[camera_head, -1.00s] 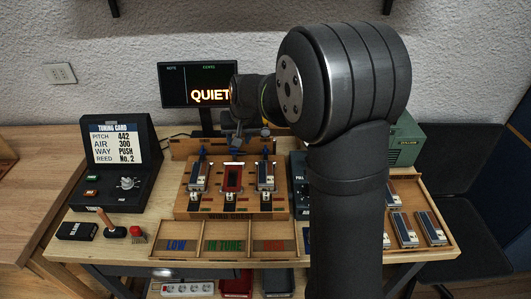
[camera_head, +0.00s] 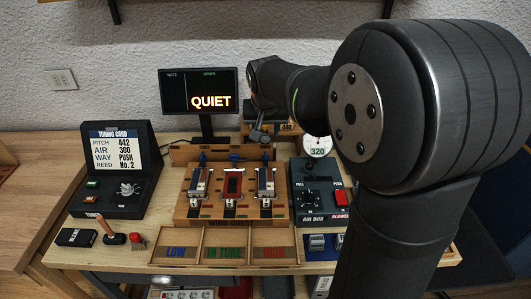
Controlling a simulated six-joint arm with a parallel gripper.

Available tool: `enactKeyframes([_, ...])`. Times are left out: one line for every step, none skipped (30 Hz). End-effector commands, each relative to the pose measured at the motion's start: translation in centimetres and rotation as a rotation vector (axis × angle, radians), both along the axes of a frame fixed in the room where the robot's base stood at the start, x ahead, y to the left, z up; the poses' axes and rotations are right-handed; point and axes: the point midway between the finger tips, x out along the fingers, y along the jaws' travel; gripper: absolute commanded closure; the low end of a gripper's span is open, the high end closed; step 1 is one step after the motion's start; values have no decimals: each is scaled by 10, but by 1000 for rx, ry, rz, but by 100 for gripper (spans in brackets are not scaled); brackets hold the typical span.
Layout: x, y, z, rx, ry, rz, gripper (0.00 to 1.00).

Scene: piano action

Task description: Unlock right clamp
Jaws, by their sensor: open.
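A wooden fixture (camera_head: 232,214) stands in the middle of the bench with a red-framed slot (camera_head: 232,184) at its centre. A silver-and-dark block sits on each side of the slot, one left (camera_head: 199,184) and one right (camera_head: 267,184).
An air box (camera_head: 320,203) with a gauge (camera_head: 317,146) stands right of the fixture. The tuning card console (camera_head: 118,170) is at the left. A labelled tray (camera_head: 223,243) lies in front. A monitor (camera_head: 199,92) reading QUIET stands behind. My arm fills the right side.

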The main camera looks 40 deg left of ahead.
Motion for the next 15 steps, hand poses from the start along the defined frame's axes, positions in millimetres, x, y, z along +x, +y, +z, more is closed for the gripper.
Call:
enactKeyframes([3,2,-12,-5,2,-1,59])
enactKeyframes([5,4,-18,-6,3,-1,59])
enactKeyframes([7,7,-27,-6,3,-1,59])
enactKeyframes([9,8,-33,-5,4,0,59])
enactKeyframes([11,10,-39,-6,4,-1,59])
enactKeyframes([13,13,-47,-4,3,0,59])
enactKeyframes([15,14,-53,-6,4,0,59])
enactKeyframes([16,16,-59,-5,4,0,59])
enactKeyframes([19,18,-67,-5,4,0,59])
enactKeyframes([20,20,-72,-5,4,0,59])
enactKeyframes([22,22,-78,-4,3,0,59])
enactKeyframes([24,24,-86,-5,4,0,59])
enactKeyframes([26,26,-90,-3,3,0,59])
enactKeyframes([27,27,-95,-3,3,0,59])
enactKeyframes([29,29,-102,-4,4,0,59])
